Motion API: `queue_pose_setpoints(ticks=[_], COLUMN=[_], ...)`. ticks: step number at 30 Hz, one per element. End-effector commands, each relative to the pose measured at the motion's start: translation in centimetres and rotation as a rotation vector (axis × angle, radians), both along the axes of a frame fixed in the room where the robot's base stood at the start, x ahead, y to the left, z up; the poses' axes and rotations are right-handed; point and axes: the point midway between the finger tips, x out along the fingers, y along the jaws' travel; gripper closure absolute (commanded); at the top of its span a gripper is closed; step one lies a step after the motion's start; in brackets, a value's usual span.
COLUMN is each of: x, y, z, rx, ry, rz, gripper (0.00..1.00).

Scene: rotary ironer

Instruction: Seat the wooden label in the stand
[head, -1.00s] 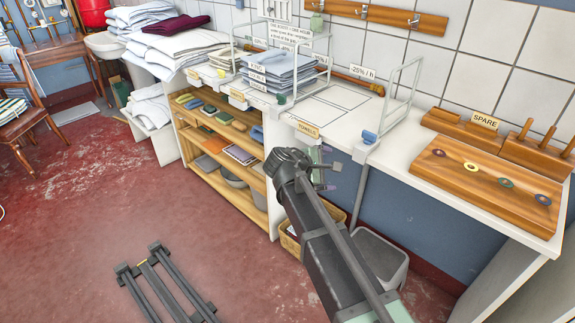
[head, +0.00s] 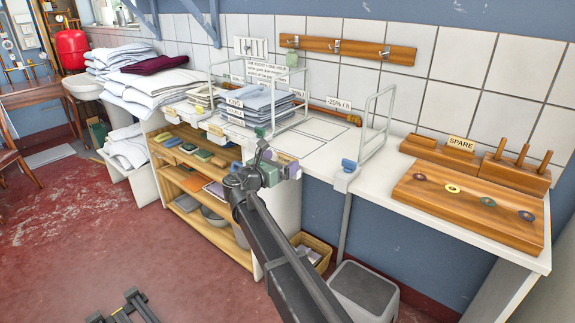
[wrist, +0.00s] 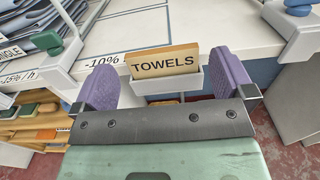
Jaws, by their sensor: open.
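The wooden label (wrist: 164,61), reading TOWELS, stands in a small white stand (wrist: 170,82) on the front edge of the white counter. Its lower edge is hidden by the stand's front lip, so I cannot tell how deep it sits. My gripper (wrist: 167,84) is open, its two purple fingers on either side of the label and stand, with a gap visible on each side. In the head view my gripper (head: 284,167) is at the counter's front edge and hides the label and the stand.
Folded grey linen (head: 262,103) lies inside a white wire frame on the counter, left of my gripper. A wire bracket with a blue clamp (head: 349,166) stands to the right. Further right are a wooden board with rings (head: 470,205) and a SPARE sign (head: 461,143). A grey bin (head: 365,290) stands below.

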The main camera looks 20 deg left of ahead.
Motion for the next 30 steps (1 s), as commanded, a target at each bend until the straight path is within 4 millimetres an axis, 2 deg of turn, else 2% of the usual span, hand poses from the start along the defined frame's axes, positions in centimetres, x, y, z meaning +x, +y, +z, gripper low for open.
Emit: queue_pose_setpoints(ticks=[3, 6, 12, 18, 20, 30], x=[2.4, 3.6, 3.6, 3.6, 3.6, 3.6], y=[-0.8, -1.2, -1.3, -1.3, -1.3, -1.3], z=[0.2, 0.1, 0.1, 0.1, 0.1, 0.7], rx=[0.0, 0.0, 0.001, 0.001, 0.001, 0.001], ry=[0.0, 0.0, 0.0, 0.001, 0.0, 0.0], rz=[-0.003, -0.002, -0.001, -0.001, -0.001, -0.001], gripper=[0.0, 0.0, 0.0, 0.31, 0.38, 0.38])
